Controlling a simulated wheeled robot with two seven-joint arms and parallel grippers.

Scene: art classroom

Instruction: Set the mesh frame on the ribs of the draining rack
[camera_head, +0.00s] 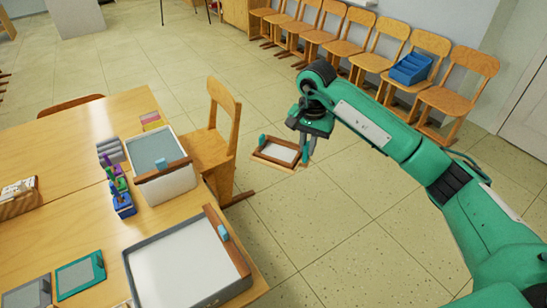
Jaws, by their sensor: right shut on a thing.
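My right gripper (308,146) reaches in from the right and points down, past the table's right edge. It is shut on the mesh frame (281,152), a small wooden-edged frame with a pale sheet inside and a light-blue tab on its left side. The frame is held in the air, with the floor seen behind it. The fingertips are small and partly hidden by the wrist. My left gripper is not in view.
The wooden table (55,152) holds a grey tray (135,278) with a white inside, a box (170,184), a teal frame (78,275) and a blue holder (122,201). A chair (222,130) stands close at its right. A blue crate (411,68) sits on a chair behind.

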